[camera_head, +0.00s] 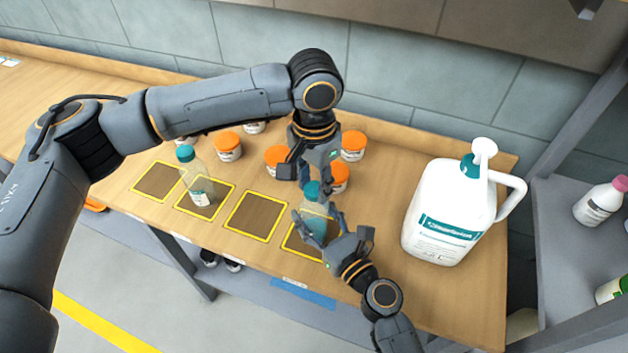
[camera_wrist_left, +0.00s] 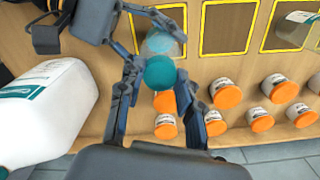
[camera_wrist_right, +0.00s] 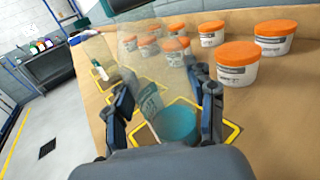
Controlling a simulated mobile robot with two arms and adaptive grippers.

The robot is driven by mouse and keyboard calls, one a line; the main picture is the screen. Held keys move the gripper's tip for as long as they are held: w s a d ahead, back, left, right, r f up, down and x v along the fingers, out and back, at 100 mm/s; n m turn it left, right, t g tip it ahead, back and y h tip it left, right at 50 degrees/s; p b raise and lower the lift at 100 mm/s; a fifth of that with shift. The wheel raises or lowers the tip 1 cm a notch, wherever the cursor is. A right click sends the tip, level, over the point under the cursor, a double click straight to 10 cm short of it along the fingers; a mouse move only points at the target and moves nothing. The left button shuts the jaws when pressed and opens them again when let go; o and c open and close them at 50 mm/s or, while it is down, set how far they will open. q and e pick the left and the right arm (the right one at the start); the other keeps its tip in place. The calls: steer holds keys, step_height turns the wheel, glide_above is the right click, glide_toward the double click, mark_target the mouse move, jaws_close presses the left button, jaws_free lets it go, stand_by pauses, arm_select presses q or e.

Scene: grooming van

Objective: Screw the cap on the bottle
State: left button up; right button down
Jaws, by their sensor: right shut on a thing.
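A clear bottle (camera_head: 315,212) with teal liquid stands over the rightmost yellow-edged square. My right gripper (camera_head: 322,228) is shut around its body; the bottle also shows between the fingers in the right wrist view (camera_wrist_right: 176,122). A teal cap (camera_head: 312,189) is at the bottle's top, and in the left wrist view (camera_wrist_left: 160,72) it lines up over the bottle. I cannot tell how tightly it sits. My left gripper (camera_head: 318,185) points down from above, its fingers open on either side of the cap, with a gap visible on the left in its wrist view.
Another bottle with a teal cap (camera_head: 196,178) stands on a square to the left. Several white jars with orange lids (camera_head: 228,146) stand behind the squares. A large white pump jug (camera_head: 450,212) stands to the right. The square (camera_head: 256,216) left of the held bottle is empty.

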arm_select(q)
jaws_close()
steer(key=m, duration=0.8)
steer(key=o, duration=1)
jaws_free()
step_height(320, 180, up, 12)
steer(key=shift+f, duration=0.1)
